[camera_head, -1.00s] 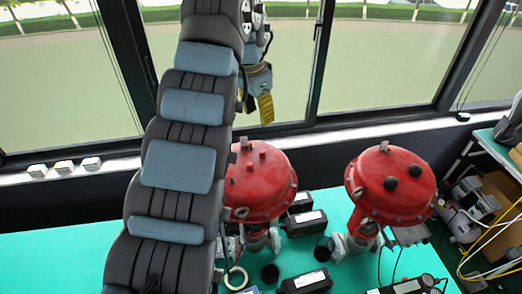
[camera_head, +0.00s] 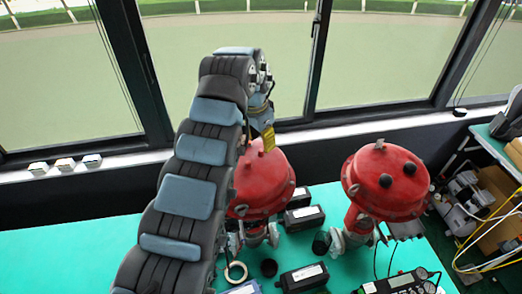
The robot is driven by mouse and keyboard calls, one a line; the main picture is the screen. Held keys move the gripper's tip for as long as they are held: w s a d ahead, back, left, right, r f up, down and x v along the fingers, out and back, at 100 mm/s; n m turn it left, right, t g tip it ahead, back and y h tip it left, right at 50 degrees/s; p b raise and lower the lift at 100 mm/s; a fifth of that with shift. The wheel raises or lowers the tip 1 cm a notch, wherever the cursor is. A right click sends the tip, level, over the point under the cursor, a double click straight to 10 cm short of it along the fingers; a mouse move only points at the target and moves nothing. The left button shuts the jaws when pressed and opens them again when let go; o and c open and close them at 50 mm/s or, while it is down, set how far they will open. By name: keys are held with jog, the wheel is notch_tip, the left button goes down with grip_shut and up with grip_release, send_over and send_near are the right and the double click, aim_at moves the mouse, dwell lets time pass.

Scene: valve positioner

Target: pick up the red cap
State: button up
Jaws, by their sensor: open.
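The left valve has a red domed top (camera_head: 262,185), partly hidden behind my arm. A small red knob, perhaps the red cap (camera_head: 257,146), shows at its upper edge beside my gripper; other knobs there are hidden. The right valve's red dome (camera_head: 385,178) carries black caps (camera_head: 385,181). My gripper (camera_head: 268,140), with yellow fingertips, is open and hangs at the upper edge of the left dome in the picture. I cannot tell whether it touches the dome, and its far finger is hard to make out.
Black boxes (camera_head: 303,277) with white labels lie on the green table (camera_head: 60,262). A ring (camera_head: 236,271) and a small black cylinder (camera_head: 269,267) lie in front of the left valve. Windows stand behind. A handheld device (camera_head: 403,284) is at the front right.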

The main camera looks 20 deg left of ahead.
aim_at(261, 150)
jog(key=shift+w+a+f+p, duration=0.15)
jog(key=shift+f+p, duration=0.4)
jog(key=shift+f, duration=0.1)
jog(key=shift+w+a+f+p, duration=0.1)
jog(key=shift+f+p, duration=0.4)
jog(key=shift+f, duration=0.1)
jog(key=shift+w+f+p, duration=0.15)
jog(key=shift+f+p, duration=0.25)
jog(key=shift+f, duration=1)
jog(key=c, duration=0.9)
jog(key=shift+o, duration=0.2)
